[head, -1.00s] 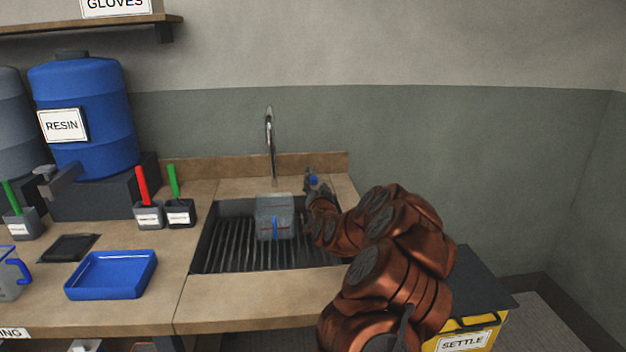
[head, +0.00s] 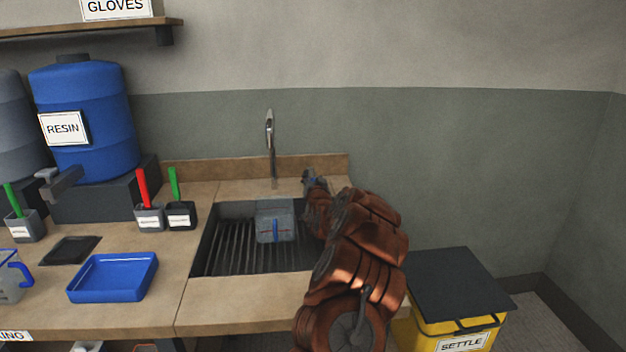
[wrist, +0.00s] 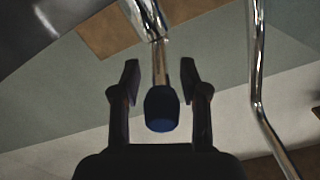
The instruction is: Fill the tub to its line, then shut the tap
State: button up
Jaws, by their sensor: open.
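The grey, see-through tub (head: 289,219) sits in the sink under the tap, with a blue mark on its front. I cannot make out its water level. The chrome tap spout (head: 270,135) rises behind the sink; it also shows in the wrist view (wrist: 257,60). My gripper (head: 309,178) is at the sink's back right corner, right of the spout. In the wrist view, my open gripper (wrist: 160,80) has its fingers on either side of the tap lever's blue-ended handle (wrist: 161,110), with gaps on both sides. In the head view, my gripper hides the handle.
The sink (head: 225,250) has a ribbed floor. On the bench to its left are a blue tray (head: 112,278), brush pots (head: 181,214) and a blue resin drum (head: 85,120). A yellow settle bin (head: 460,315) with a dark lid stands at right.

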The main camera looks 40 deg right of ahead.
dwell(0.3)
grip_shut()
jog(key=shift+f, duration=0.1)
dwell(0.4)
